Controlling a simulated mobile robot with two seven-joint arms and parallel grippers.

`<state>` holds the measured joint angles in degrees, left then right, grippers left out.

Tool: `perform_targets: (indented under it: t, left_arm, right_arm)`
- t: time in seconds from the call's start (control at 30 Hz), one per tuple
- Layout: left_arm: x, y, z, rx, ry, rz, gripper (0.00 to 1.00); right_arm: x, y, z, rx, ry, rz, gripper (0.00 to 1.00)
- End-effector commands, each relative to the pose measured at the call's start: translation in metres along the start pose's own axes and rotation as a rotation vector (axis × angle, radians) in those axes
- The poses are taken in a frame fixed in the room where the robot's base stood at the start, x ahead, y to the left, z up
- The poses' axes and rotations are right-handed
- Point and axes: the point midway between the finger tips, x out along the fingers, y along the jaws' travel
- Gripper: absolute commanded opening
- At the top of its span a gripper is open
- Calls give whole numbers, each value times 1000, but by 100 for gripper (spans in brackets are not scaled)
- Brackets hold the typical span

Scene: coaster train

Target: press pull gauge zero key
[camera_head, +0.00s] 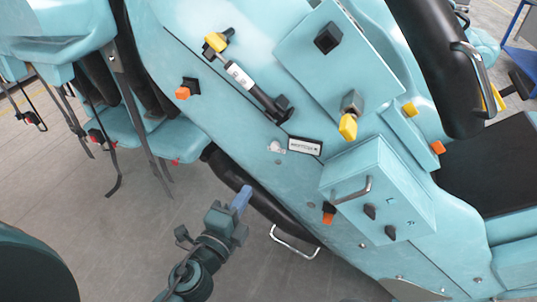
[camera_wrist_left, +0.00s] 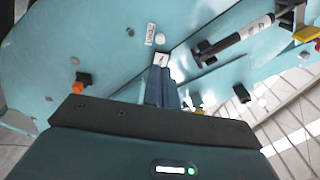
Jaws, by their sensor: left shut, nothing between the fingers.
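My left gripper (camera_head: 241,198) is shut and empty, with bluish fingertips pointing up and right. A small black-framed white plate (camera_head: 304,146) sits on the car's panel. A black cylinder with a white label (camera_head: 240,75) is fixed above it. I cannot tell which of these is the pull gauge; its zero key is not distinguishable.
The teal car side (camera_head: 230,130) carries a box with a handle and two dark knobs (camera_head: 378,190), a yellow-tipped knob (camera_head: 348,126) and orange knobs (camera_head: 183,92). A black padded bar (camera_head: 245,185) and metal handle (camera_head: 293,243) lie close to my gripper. Open floor (camera_head: 110,225) is at left.

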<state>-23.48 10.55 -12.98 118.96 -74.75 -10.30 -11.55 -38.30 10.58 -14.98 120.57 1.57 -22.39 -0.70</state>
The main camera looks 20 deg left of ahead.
Motion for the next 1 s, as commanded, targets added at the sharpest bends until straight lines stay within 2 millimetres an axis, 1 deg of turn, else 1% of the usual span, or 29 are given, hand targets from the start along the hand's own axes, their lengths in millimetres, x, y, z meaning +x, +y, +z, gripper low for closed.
perform_targets:
  t: [0.17,0.4,0.6,0.7,0.8,1.0]
  left_arm:
    - [23,-5,0,0,0,-3,0]
    - [76,-5,0,0,-1,-4,0]
    - [113,-2,0,-1,0,-2,0]
    - [125,-1,0,-2,0,-1,0]
    - [133,-1,0,-1,-1,-1,0]
    - [138,0,0,-2,-1,0,0]
  right_arm:
    - [-5,1,-6,1,-9,4,36]
    - [-8,5,-3,21,-42,23,36]
    - [-9,7,1,23,-58,31,36]
    - [-9,10,2,23,-62,36,36]
    - [-9,11,2,22,-61,39,36]
    - [-8,12,0,21,-57,40,36]
